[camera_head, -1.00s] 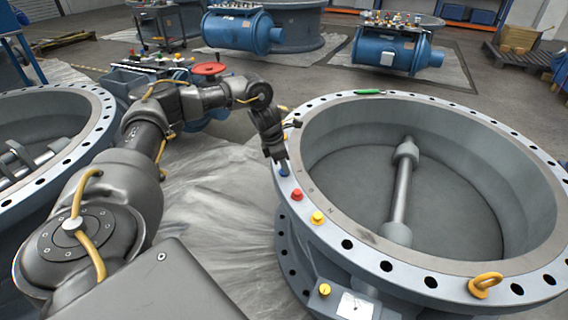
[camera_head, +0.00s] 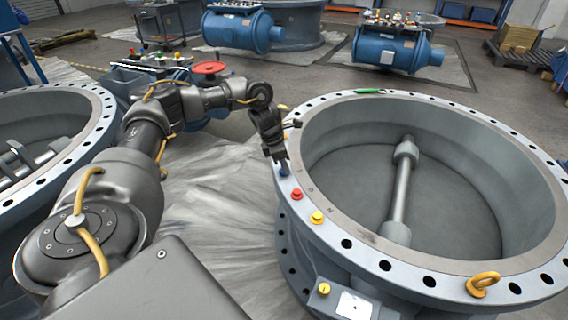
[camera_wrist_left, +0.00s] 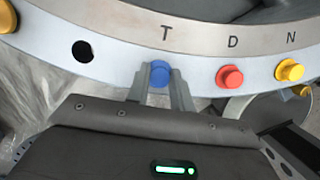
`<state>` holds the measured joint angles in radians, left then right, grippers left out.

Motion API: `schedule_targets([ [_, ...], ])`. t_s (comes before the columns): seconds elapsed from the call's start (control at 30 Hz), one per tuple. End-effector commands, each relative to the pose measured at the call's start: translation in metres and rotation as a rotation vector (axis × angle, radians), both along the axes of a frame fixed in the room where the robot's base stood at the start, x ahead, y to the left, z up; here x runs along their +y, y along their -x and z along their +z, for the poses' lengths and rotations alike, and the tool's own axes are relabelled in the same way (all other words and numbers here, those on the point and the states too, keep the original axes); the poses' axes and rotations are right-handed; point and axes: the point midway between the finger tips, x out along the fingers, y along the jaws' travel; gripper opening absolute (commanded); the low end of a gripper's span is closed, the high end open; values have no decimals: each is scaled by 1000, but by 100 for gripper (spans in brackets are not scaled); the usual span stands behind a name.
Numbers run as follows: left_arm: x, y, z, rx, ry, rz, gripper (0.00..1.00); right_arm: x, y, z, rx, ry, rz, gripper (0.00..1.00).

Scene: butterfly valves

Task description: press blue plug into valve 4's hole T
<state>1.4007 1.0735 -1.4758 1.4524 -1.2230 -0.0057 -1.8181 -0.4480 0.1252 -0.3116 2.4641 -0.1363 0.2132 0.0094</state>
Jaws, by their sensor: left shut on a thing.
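The blue plug (camera_head: 284,170) is at the left rim of the large valve (camera_head: 300,207). In the left wrist view the blue plug (camera_wrist_left: 160,73) sits at the flange position below the letter T (camera_wrist_left: 166,33). My left gripper (camera_head: 281,163) is shut on the blue plug, its two fingers (camera_wrist_left: 160,88) on either side of it. How deep the plug sits in the hole is hidden. My right gripper is not in view.
A red plug (camera_wrist_left: 229,76) sits at D and a yellow plug (camera_wrist_left: 289,70) at N on the same flange. An empty hole (camera_wrist_left: 83,51) lies left of T. A yellow lifting eye (camera_head: 484,283) stands on the front rim. Another valve (camera_head: 45,200) stands at the left.

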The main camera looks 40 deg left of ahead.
Motion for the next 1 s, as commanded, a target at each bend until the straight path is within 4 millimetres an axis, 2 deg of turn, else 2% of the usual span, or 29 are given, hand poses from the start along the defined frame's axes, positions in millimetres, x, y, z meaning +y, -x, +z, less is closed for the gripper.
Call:
schedule_targets([
  [0.5,0,0,-12,1,0,0,0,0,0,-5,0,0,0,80],
  [0.53,0,0,-12,1,0,0,24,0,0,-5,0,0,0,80],
  [0.7,0,0,-11,1,0,0,46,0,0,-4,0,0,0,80],
  [0.9,0,0,-11,1,-1,0,48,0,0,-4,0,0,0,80],
  [1.0,0,0,-10,0,0,0,60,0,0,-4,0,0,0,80],
])
